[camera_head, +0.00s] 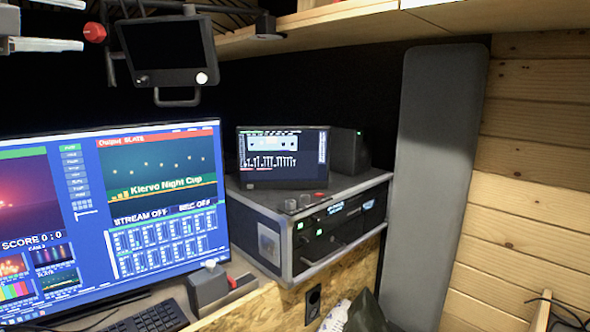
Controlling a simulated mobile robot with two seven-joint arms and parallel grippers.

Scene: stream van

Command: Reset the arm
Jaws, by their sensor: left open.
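My left gripper (76,24) is at the top left corner, partly cut off by the picture edge. Its two pale fingers stand apart, one above the other, with nothing seen between them. The fingertips point right, close in the picture to a red knob (95,32) beside a hanging dark monitor (160,52). I cannot tell whether they touch anything there. My right gripper is not in view.
A large lit screen (150,238) fills the lower left, with a keyboard (160,316) below it. A rack case (272,222) carries a small display (284,180). A wooden shelf (330,25) spans the top. A tall grey panel (437,150) stands right.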

